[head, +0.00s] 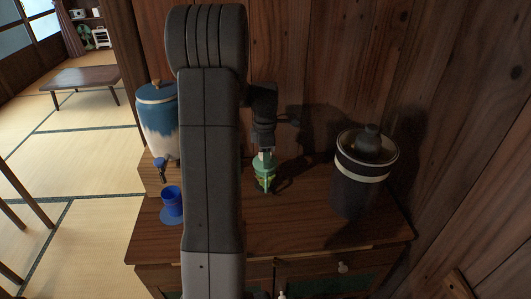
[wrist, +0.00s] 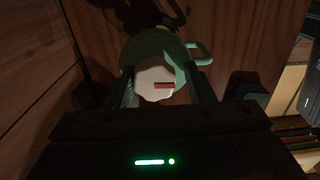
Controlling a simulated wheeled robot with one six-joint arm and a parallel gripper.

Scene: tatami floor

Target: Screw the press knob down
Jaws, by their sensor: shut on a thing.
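A small green press (head: 264,181) stands on the wooden cabinet top, right below my gripper (head: 266,155). In the wrist view, the press knob (wrist: 154,77) is a pale, many-sided cap with a red mark. My gripper (wrist: 160,84) is shut on it, one finger on each side. The green body (wrist: 150,47) with a loop handle (wrist: 203,52) shows behind the knob. In the head view the knob is mostly hidden by my gripper, and the lower part of the press is hard to make out.
A blue and cream jar (head: 157,120) with a tap stands to the left, above a blue cup (head: 172,199) on a blue saucer (head: 170,218). A dark lidded canister (head: 357,190) stands to the right. A wooden wall (head: 330,60) rises close behind. The cabinet's front top (head: 300,228) is clear.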

